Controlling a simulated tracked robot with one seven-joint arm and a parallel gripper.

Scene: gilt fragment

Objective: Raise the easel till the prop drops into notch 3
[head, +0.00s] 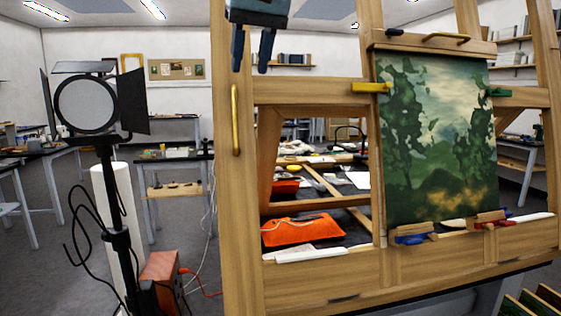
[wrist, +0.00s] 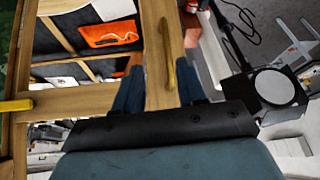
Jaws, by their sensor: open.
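The wooden easel (head: 238,200) fills the right half of the head view. A yellow handle (head: 235,120) is fixed upright on its left post, and it also shows in the wrist view (wrist: 168,75). My gripper (head: 252,65) is open and empty, fingers pointing down, above this handle in the head view. In the wrist view my gripper (wrist: 160,92) has one finger on each side of the post; I cannot tell whether it touches. A green landscape painting (head: 438,140) is clipped to the frame. The prop and its notches cannot be made out.
A black studio lamp (head: 86,105) on a stand, a white roll (head: 112,210) and an orange box (head: 160,280) with cables stand left of the easel. An orange pouch (head: 302,231) lies behind its frame. Open floor shows further left.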

